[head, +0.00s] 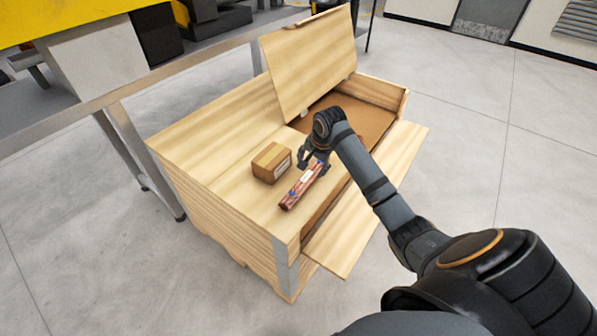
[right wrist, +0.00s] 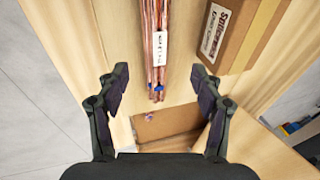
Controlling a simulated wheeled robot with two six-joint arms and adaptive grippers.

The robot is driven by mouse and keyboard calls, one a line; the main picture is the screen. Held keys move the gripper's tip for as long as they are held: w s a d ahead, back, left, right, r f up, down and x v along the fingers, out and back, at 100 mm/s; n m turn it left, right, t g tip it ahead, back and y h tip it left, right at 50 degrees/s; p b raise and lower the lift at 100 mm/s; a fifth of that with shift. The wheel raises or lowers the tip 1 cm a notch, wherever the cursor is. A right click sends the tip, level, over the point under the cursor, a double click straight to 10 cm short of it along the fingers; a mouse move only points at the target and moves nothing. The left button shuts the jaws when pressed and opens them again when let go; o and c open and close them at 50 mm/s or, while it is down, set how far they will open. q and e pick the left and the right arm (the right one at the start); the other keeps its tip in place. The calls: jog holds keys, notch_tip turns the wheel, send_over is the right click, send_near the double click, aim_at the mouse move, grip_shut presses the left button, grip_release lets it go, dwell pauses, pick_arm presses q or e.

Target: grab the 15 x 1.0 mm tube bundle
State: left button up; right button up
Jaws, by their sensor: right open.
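A bundle of copper tubes (head: 290,199) with a white label and blue bands lies on the wooden top of a crate. In the right wrist view the bundle (right wrist: 152,20) runs down from the top edge, its near ends between and ahead of my fingers. The label print is too small to read. My right gripper (head: 312,163) is at the far end of the bundle in the head view. In the right wrist view the right gripper (right wrist: 159,84) is open, a finger on each side, with neither touching the tubes. My left gripper is not in view.
A cardboard box (head: 271,163) stands left of the bundle, and right of it in the right wrist view (right wrist: 232,35). The wooden crate (head: 225,187) has a raised lid panel (head: 308,60) and an open compartment with brown cardboard (head: 372,118) inside. A metal-legged table frame (head: 120,140) stands left.

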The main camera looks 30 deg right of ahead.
aim_at(308, 177)
jog(key=x, duration=0.4)
jog(key=shift+s+f, duration=0.15)
jog(key=shift+f, duration=0.65)
jog(key=x, duration=0.4)
jog(key=shift+d, duration=0.15)
jog(key=shift+f, duration=0.2)
jog(key=shift+r, duration=0.1)
jog(key=shift+c, duration=0.8)
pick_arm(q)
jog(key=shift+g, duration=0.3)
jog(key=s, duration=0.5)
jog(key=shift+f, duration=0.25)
pick_arm(e)
grip_shut()
